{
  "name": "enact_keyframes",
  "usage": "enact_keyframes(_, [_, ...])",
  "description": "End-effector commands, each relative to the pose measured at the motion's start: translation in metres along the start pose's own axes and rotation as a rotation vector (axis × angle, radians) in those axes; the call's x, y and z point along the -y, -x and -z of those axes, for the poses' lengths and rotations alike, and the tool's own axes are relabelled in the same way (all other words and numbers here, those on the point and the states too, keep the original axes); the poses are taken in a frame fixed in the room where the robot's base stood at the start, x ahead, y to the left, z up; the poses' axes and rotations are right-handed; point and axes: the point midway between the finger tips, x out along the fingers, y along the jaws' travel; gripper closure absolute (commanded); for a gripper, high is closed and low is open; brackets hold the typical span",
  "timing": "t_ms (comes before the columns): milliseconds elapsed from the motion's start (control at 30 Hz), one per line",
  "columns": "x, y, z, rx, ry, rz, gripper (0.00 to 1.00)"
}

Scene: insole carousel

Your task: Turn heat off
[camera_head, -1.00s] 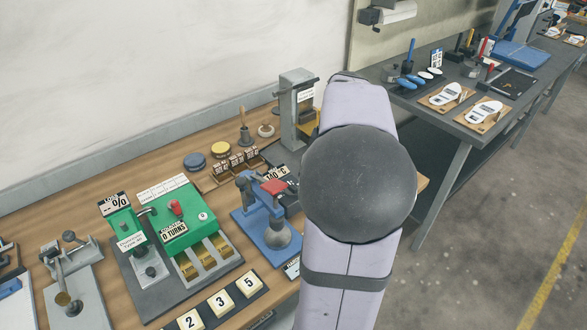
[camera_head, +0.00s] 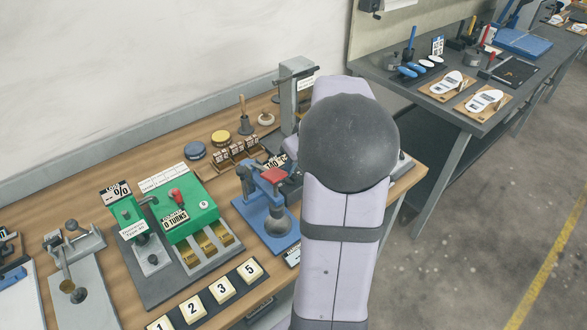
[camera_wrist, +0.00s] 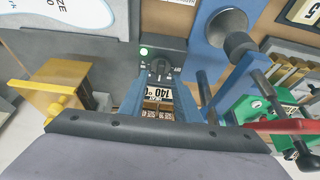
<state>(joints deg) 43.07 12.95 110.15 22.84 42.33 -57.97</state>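The heat control is a dark box with a lit green lamp (camera_wrist: 144,52) and a dark knob (camera_wrist: 161,68) in the wrist view. A label reading about 140 °C (camera_wrist: 160,92) shows between my fingers, and it also shows partly covered in the head view (camera_head: 276,161). My gripper (camera_wrist: 160,75) has its two blue-grey fingers apart, one on each side of the knob. I cannot tell whether they touch it. In the head view my own arm hides the gripper and most of the control.
A blue press (camera_head: 268,208) stands close left of the control in the head view, with a green machine (camera_head: 178,207) beyond. A yellow part (camera_wrist: 58,88) is at the wrist view's left. Number tiles (camera_head: 222,290) line the bench front.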

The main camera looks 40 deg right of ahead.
Motion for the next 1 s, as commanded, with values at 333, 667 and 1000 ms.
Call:
enact_keyframes(333, [0.001,-0.031,-0.001,0.002,0.002,0.001,0.70])
enact_keyframes(667, [0.000,-0.034,-0.001,0.001,0.002,0.000,0.75])
enact_keyframes(1000, [0.000,-0.033,-0.001,0.001,0.004,0.001,1.00])
